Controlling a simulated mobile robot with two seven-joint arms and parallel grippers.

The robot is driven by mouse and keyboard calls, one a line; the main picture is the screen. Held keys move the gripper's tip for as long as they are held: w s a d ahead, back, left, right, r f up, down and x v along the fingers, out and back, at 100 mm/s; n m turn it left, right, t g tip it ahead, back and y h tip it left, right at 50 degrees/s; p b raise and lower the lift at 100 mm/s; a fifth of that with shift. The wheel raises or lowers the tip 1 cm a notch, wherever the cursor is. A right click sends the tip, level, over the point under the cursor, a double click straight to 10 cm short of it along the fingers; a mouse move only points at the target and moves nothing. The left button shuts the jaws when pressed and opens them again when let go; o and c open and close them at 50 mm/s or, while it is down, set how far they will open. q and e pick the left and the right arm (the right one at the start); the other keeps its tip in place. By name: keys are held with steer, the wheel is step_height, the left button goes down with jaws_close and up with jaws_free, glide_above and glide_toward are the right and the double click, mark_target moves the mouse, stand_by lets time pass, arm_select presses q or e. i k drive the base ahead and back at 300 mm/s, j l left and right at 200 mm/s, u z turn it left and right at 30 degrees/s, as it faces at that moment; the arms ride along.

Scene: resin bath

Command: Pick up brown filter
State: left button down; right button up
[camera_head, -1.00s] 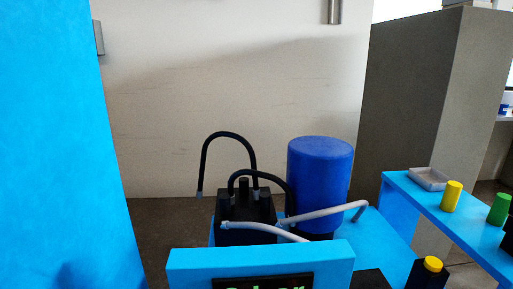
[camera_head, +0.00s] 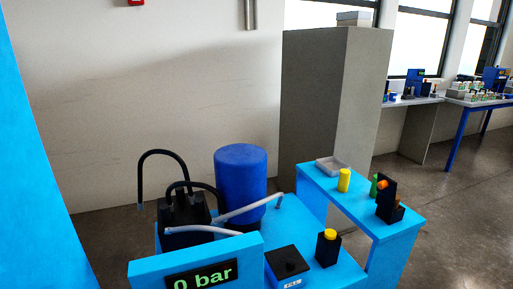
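I cannot make out a clearly brown filter. On the raised blue shelf at the right stand a yellow cylinder (camera_head: 344,180) and a green cylinder (camera_head: 374,186), the green one partly hidden. Beside them is a black holder (camera_head: 388,204) with small orange parts (camera_head: 383,185) on it; I cannot tell whether one of these is the filter. A black block (camera_head: 328,250) with a yellow top stands lower, on the blue bench. Neither of my grippers is in view.
A blue tank (camera_head: 241,178) and a black pump (camera_head: 185,222) with hoses stand behind a blue panel (camera_head: 150,280) reading 0 bar. A grey tray (camera_head: 332,165) lies on the shelf (camera_head: 405,226). A grey cabinet (camera_head: 315,105) stands behind. Open floor (camera_head: 460,200) lies right.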

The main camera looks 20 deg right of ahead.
mark_target(399, 198)
steer(key=z, duration=1.4)
steer(key=u, duration=0.55)
steer(key=i+l+u, duration=0.2)
steer(key=l+u, duration=0.25)
steer(key=i+l+u, duration=0.2)
steer(key=l, duration=0.15)
steer(key=i+l+u, duration=0.1)
steer(key=l+u, duration=0.15)
steer(key=l, duration=0.6)
